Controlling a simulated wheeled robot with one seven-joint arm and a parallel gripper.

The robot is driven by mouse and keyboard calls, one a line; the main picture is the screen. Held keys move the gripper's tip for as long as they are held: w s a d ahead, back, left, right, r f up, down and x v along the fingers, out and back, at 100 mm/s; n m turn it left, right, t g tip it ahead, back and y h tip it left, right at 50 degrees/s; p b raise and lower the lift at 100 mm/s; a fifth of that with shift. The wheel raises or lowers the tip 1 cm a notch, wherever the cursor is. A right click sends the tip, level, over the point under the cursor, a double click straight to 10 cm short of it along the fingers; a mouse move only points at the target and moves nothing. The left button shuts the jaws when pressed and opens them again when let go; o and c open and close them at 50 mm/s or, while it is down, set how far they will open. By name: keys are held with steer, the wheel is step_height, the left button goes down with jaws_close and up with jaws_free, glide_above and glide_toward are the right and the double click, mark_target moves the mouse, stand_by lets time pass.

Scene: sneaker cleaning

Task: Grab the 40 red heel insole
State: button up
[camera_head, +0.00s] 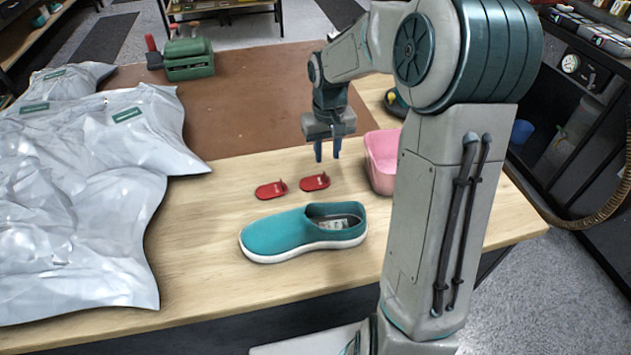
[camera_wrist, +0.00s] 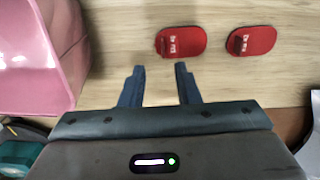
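Two red heel insoles lie side by side on the light wooden table. In the head view the left one (camera_head: 271,190) and the right one (camera_head: 314,182) sit just behind a teal slip-on shoe (camera_head: 300,232). Both also show in the wrist view, one at the upper middle (camera_wrist: 181,41) and one to its right (camera_wrist: 251,41). Each carries white print, too small to read surely. My gripper (camera_head: 328,155) is open and empty, pointing down above the table near the right insole. In the wrist view its fingers (camera_wrist: 160,72) are apart, with bare wood between them.
A pink bin (camera_head: 381,160) stands close to the right of my gripper. Grey-white plastic bags (camera_head: 70,220) cover the table's left. A green vise (camera_head: 187,60) stands at the far edge of the brown mat (camera_head: 255,95). Wood right of the shoe is clear.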

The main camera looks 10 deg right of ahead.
mark_target(315, 180)
steer(key=shift+a+f+p, duration=0.15)
steer(key=shift+f+p, duration=0.1)
steer(key=shift+f, duration=1.4)
steer(key=shift+a+f+p, duration=0.1)
steer(key=shift+f+p, duration=0.1)
steer(key=shift+f, duration=1.4)
jaws_close()
